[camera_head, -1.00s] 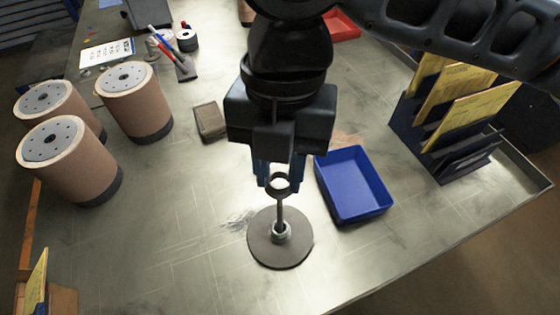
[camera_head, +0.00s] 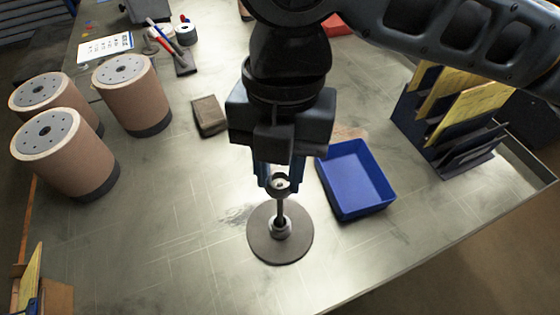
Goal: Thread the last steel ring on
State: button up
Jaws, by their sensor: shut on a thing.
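A steel ring (camera_head: 280,192) is held between the fingertips of my gripper (camera_head: 279,183), which is shut on it. The ring is at the top end of a thin upright spindle (camera_head: 280,212). The spindle stands on a round grey-brown disc base (camera_head: 262,244) on the table. Another steel ring (camera_head: 278,231) sits low around the spindle at the base. The spindle's tip shows inside the held ring's opening, but I cannot tell whether the ring is around it or just above it.
A blue tray (camera_head: 357,205) stands close to the right of my gripper and looks empty. A rack with yellow folders (camera_head: 450,150) is at the right. Several sanding drums (camera_head: 130,95) stand at the left. A small brown block (camera_head: 209,116) lies behind. The front-left table (camera_head: 180,230) is bare.

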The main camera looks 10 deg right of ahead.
jog(key=shift+f+b, duration=0.35)
jog(key=shift+f, duration=0.25)
dwell(0.3)
jog(key=shift+f+b, duration=2.65)
jog(key=shift+f, duration=1.05)
jog(key=o, duration=1.1)
jog(key=shift+r, duration=0.15)
notch_tip(320, 180, up, 8)
send_over(280, 201)
jog(key=w, duration=0.2)
jog(key=shift+s+d, duration=0.2)
jog(key=shift+p, duration=0.3)
